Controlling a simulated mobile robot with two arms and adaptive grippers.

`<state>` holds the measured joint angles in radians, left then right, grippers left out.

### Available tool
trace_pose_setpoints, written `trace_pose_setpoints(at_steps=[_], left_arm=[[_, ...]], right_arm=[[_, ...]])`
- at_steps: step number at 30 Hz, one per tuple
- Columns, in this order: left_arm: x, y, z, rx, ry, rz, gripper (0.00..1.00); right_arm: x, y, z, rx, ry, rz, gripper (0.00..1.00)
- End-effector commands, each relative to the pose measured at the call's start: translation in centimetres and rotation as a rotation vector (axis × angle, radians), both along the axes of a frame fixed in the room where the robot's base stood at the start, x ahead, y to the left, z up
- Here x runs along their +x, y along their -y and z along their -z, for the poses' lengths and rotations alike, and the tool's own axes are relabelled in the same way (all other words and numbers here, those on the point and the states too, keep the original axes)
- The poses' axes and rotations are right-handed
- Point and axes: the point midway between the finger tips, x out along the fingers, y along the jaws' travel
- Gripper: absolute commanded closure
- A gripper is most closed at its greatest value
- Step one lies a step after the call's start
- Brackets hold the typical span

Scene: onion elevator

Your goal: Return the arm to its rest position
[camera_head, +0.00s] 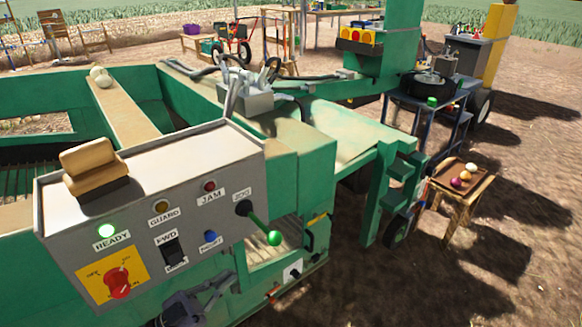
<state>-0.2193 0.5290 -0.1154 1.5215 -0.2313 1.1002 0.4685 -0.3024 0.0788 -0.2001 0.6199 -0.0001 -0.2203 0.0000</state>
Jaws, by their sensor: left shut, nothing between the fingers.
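My left gripper (224,285) shows at the bottom of the head view, dark grey and shut with nothing in it. It is low in front of the green machine (300,180), below the grey control panel (150,190). It appears apart from the panel's controls; whether it touches the green frame I cannot tell. The rest of the left arm is mostly outside the view. My right gripper is not in view.
A small wooden table (450,205) with onions stands at the right. Bare soil (440,290) lies open at the lower right.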

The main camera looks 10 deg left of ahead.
Motion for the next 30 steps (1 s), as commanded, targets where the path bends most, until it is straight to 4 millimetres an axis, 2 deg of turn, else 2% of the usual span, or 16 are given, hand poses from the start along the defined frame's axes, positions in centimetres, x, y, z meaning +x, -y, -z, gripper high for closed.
trace_pose_setpoints(at_steps=[2, 5, 8, 10, 12, 14, 15, 17, 18, 20, 21, 23, 24, 27, 30], left_arm=[[0.4, -0.2, 0.8, 0.001, -0.024, -0.023, 1.00], [1.5, -1.1, 4.0, 0.012, -0.118, -0.110, 1.00], [2.6, -2.6, 9.9, 0.039, -0.287, -0.249, 1.00], [2.6, -3.7, 15.1, 0.072, -0.430, -0.350, 1.00], [1.7, -4.6, 20.4, 0.111, -0.576, -0.438, 1.00], [0.2, -5.2, 24.8, 0.148, -0.700, -0.501, 1.00], [-1.0, -5.5, 27.7, 0.176, -0.782, -0.538, 1.00], [-3.3, -5.7, 31.7, 0.220, -0.905, -0.584, 1.00], [-5.1, -5.7, 34.3, 0.250, -0.988, -0.610, 1.00], [-8.1, -5.5, 37.8, 0.297, -1.108, -0.639, 1.00], [-10.3, -5.4, 40.0, 0.331, -1.188, -0.655, 1.00], [-13.8, -4.9, 42.9, 0.382, -1.306, -0.669, 1.00], [-16.3, -4.5, 44.6, 0.417, -1.385, -0.675, 1.00], [-22.7, -3.3, 48.0, 0.505, -1.571, -0.673, 1.00], [-28.3, -2.0, 50.1, 0.582, -1.722, -0.654, 1.00]], right_arm=[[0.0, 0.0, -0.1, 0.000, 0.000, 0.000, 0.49], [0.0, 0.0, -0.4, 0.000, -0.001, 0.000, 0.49], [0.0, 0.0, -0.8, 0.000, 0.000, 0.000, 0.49], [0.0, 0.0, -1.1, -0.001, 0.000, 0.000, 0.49], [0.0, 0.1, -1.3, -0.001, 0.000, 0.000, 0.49], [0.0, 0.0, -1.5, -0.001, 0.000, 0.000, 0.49], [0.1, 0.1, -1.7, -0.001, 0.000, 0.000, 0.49], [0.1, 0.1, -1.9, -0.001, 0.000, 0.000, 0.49], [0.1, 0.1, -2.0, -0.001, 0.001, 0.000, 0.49], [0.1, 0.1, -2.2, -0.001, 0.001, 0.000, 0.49], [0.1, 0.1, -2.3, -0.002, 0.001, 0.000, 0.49], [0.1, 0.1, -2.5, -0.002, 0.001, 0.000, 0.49], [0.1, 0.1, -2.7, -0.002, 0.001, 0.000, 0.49], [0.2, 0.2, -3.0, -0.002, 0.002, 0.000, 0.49], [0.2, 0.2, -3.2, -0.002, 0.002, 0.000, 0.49]])
